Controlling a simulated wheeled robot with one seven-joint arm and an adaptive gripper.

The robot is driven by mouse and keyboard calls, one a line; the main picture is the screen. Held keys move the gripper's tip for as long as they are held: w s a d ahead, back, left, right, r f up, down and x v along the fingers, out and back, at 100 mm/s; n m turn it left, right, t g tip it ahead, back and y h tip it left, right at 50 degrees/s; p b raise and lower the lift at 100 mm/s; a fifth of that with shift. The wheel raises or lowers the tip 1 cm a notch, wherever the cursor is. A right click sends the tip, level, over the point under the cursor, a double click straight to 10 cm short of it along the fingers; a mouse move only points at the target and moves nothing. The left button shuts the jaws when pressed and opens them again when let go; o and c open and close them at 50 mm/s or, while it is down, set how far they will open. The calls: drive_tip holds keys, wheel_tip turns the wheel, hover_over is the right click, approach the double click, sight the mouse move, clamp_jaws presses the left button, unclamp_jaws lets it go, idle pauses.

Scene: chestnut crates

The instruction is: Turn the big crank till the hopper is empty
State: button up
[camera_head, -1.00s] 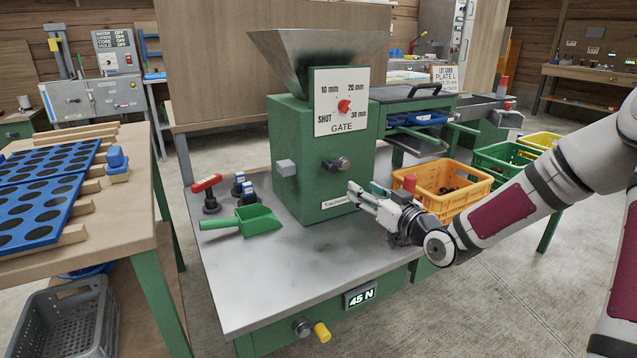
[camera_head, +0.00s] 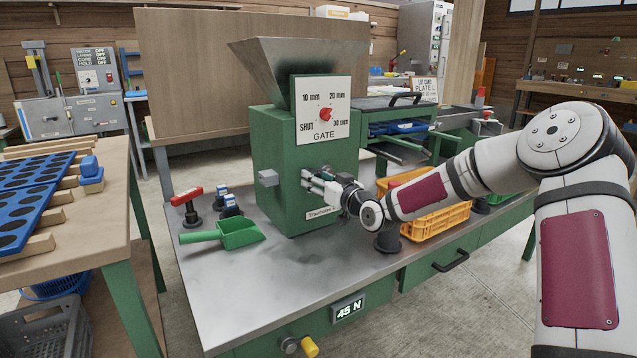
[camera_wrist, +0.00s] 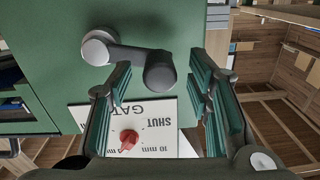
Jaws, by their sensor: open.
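The green machine (camera_head: 265,150) stands on a metal-topped bench with a metal hopper (camera_head: 300,68) on top; the hopper's inside is hidden. Its front has a white GATE dial (camera_head: 308,92) with a red knob (camera_head: 325,114), also in the wrist view (camera_wrist: 129,139). In the wrist view the dark crank (camera_wrist: 128,55) runs from a pale hub at left to a round grip end. My gripper (camera_wrist: 163,95) is open, its green-padded fingers on either side of that end; contact is not clear. In the head view my gripper (camera_head: 312,182) hides the crank.
An orange crate (camera_head: 438,220) sits right, below my forearm. The bench front shows a 45 N display (camera_head: 348,308). The bench's front area is clear.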

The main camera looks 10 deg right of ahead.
drive_tip(key=shift+w, duration=0.1)
clamp_jaws()
drive_tip(key=shift+r, duration=0.15)
